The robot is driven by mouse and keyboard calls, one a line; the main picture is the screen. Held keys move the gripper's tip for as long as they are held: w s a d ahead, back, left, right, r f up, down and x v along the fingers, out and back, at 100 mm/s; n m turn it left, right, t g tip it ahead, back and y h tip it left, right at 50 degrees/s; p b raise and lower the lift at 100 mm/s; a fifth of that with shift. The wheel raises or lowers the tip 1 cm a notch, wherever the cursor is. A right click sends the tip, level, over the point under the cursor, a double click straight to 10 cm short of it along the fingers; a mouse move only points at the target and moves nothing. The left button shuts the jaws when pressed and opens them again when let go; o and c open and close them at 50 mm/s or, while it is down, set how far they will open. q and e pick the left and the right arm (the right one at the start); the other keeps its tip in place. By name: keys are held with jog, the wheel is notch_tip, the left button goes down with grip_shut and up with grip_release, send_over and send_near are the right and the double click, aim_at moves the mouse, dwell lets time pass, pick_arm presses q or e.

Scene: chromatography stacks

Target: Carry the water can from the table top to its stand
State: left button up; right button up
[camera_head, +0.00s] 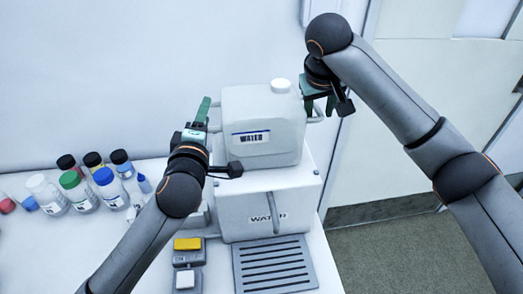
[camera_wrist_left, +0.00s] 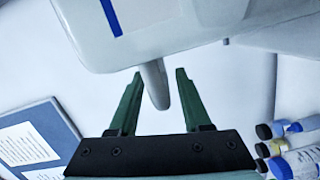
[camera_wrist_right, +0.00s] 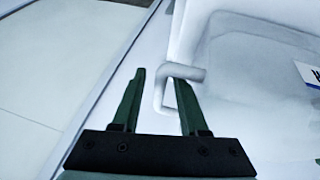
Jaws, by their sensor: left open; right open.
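The water can (camera_head: 262,112), a translucent white jug with a white cap and a WATER label, sits upright on its stand (camera_head: 240,216), a white box marked WATER. My left gripper (camera_head: 207,112) is at the can's left side. In the left wrist view its open fingers (camera_wrist_left: 158,85) stand either side of the can's side handle (camera_wrist_left: 155,86). My right gripper (camera_head: 319,106) is at the right side. In the right wrist view its open fingers (camera_wrist_right: 160,85) straddle the other handle (camera_wrist_right: 184,72). Whether either finger touches a handle, I cannot tell.
Several capped bottles (camera_head: 78,190) stand on the white table (camera_head: 120,255) at the left. A grey slotted tray (camera_head: 274,262) lies before the stand, beside a small device with a yellow block (camera_head: 187,243). Grey floor (camera_head: 400,250) shows beyond the table's right edge.

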jog(key=shift+a, duration=0.1)
pick_arm(q)
jog(key=s, duration=0.7)
pick_arm(e)
jog(key=v, duration=1.2)
pick_arm(q)
jog(key=shift+a, duration=0.15)
pick_arm(e)
jog(key=shift+s+f, duration=0.1)
